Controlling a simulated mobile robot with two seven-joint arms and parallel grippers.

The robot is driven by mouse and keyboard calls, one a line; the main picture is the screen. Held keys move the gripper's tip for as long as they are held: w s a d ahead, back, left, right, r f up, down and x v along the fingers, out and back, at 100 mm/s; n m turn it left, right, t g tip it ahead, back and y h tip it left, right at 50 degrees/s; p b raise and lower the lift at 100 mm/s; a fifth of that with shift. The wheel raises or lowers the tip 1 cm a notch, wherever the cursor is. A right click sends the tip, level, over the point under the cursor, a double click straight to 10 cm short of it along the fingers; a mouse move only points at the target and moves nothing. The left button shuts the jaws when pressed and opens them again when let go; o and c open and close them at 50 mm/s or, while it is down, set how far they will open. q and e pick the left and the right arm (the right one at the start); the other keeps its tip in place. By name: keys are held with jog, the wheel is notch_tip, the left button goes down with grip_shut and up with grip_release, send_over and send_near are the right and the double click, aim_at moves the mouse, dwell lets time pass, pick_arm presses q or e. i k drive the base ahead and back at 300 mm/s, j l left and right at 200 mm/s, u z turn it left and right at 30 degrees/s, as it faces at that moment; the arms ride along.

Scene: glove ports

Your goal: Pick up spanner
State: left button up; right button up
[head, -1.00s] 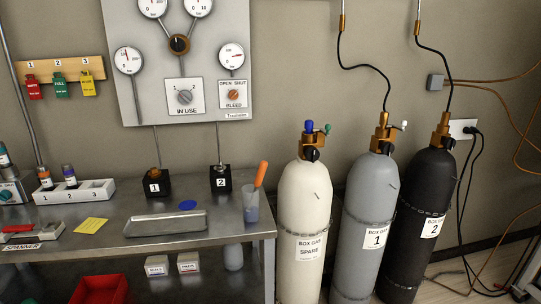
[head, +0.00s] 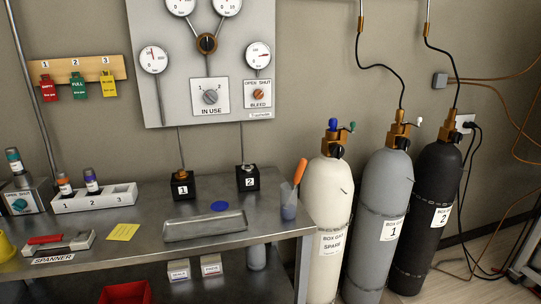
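The spanner (head: 45,239) appears to be the red-handled tool lying in a light holder on the left part of the metal bench, in the head view. A label reading SPANNER (head: 53,259) is on the bench edge just in front of it. Neither of my grippers shows in the head view, so their state and distance from the spanner cannot be seen.
The steel bench (head: 150,246) carries a yellow note (head: 123,232), an empty metal tray (head: 205,226), a numbered white rack (head: 94,198), black blocks 1 (head: 182,186) and 2 (head: 248,179), and a beaker (head: 289,206) with an orange-handled tool. Gas cylinders (head: 330,200) stand at right. A red bin (head: 125,293) sits below.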

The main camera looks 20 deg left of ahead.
aim_at(53, 238)
jog(key=k+j, duration=0.1)
jog(key=j, duration=0.35)
jog(key=k+j, duration=0.15)
jog(key=j, duration=0.25)
jog(key=k+j, duration=0.1)
jog(key=j, duration=0.35)
jog(key=k+j, duration=0.1)
jog(key=j, duration=0.3)
